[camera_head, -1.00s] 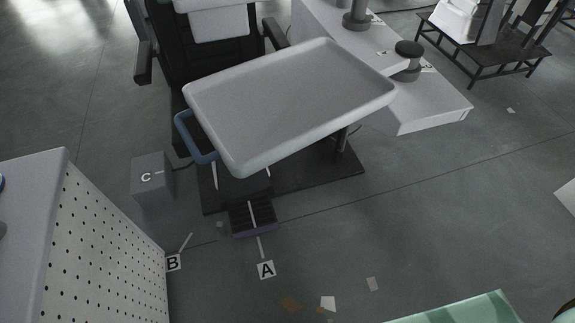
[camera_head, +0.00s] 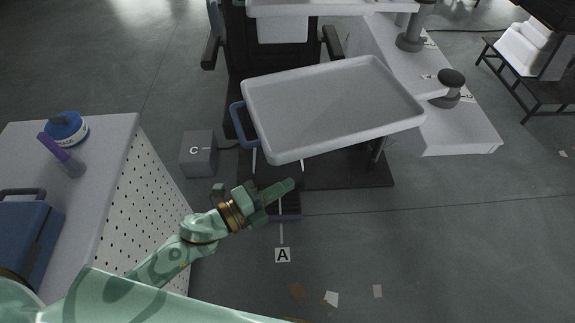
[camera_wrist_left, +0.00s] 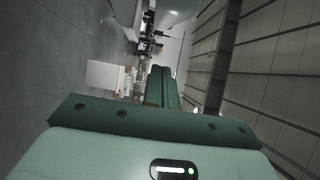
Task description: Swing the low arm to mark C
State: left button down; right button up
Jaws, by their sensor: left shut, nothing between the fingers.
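A light grey tray (camera_head: 335,108), apparently on the low arm, has a blue handle (camera_head: 237,125) at its left end. The arm under it is mostly hidden. Mark C (camera_head: 194,149) is on a grey box (camera_head: 199,165) left of the handle. Mark A (camera_head: 282,255) is on the floor; mark B is not seen. My left gripper (camera_head: 290,185) is shut and empty, below the tray's near-left corner in the picture and apart from the handle. Its shut fingers show in the left wrist view (camera_wrist_left: 162,88). My right gripper is not in view.
A dark chair (camera_head: 275,60) stands behind the tray. A white base with a grey knob (camera_head: 451,78) is at the right. A perforated cabinet (camera_head: 130,200) at the left carries a blue tape roll (camera_head: 66,128) and a blue case (camera_head: 28,235).

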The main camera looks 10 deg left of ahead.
pick_arm(q)
jog(key=shift+w+a, duration=0.1)
jog(key=shift+w, duration=2.7)
